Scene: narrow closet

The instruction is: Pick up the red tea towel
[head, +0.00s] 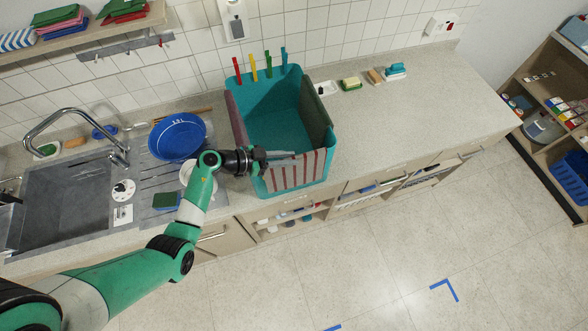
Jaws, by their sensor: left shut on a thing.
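A red-and-white striped tea towel (297,172) hangs over the near rim of a teal bin (262,115) on the counter. My left gripper (288,158) reaches in from the left and is shut at the towel's top edge, by the bin's near rim. The fingertips are small here and partly merge with the towel edge. My right gripper is not in view.
A mauve cloth (237,122) and a dark green cloth (316,105) hang on the bin's side rims. A blue bowl (177,137) and the sink (68,205) are to the left. Coloured pegs (253,68) stand at the bin's back. The counter right of the bin is mostly clear.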

